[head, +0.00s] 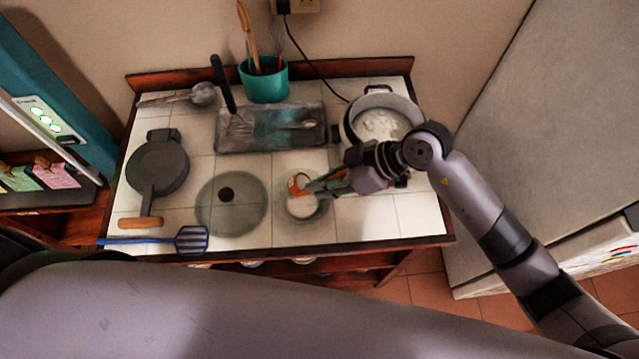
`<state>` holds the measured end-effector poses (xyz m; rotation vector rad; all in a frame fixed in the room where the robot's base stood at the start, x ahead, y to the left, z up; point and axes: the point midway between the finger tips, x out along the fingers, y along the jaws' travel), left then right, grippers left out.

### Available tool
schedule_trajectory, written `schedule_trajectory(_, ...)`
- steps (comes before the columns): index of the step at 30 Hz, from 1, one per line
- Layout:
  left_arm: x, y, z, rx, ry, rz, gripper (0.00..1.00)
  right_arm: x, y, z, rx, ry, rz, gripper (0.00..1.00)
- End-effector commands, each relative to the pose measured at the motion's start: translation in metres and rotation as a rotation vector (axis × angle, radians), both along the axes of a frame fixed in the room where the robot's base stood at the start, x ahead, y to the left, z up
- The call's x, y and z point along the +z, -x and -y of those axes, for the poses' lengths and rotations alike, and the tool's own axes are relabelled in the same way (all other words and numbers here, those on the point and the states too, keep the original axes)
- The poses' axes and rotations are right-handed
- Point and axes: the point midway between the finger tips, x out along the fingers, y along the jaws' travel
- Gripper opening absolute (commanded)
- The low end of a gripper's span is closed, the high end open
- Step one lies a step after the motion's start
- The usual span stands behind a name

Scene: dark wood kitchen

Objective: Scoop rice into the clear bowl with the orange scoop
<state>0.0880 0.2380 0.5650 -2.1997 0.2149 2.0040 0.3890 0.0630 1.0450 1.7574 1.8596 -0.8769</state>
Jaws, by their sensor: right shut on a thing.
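The orange scoop (298,186) is held by my right gripper (321,186), which is shut on it. The scoop's head is over the clear bowl (303,211), at the front middle of the tiled counter. White rice (302,202) shows in or just above the bowl; I cannot tell whether the scoop still carries some. A pot (352,125) with white rice inside stands at the back right, partly behind my right arm. My left gripper is not in view.
A glass lid (232,218) lies left of the bowl. A dark pan (160,165), a blue spatula (190,240), a metal tray (262,137), a ladle (203,94) and a teal utensil holder (264,82) occupy the left and back. Free tiles lie right of the bowl.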

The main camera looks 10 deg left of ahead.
Motion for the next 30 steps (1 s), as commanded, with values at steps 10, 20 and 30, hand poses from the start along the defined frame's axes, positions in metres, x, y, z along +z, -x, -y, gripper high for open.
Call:
schedule_trajectory(10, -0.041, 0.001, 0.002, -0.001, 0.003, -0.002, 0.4, -0.019, 0.003, 0.009, -0.04, -0.19, -0.012, 0.0)
schedule_trajectory(20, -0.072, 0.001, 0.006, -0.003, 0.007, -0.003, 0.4, -0.03, 0.004, 0.015, -0.081, -0.386, -0.019, 0.0)
schedule_trajectory(30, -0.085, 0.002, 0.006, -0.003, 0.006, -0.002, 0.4, -0.031, 0.005, 0.018, -0.097, -0.478, -0.023, 0.0)
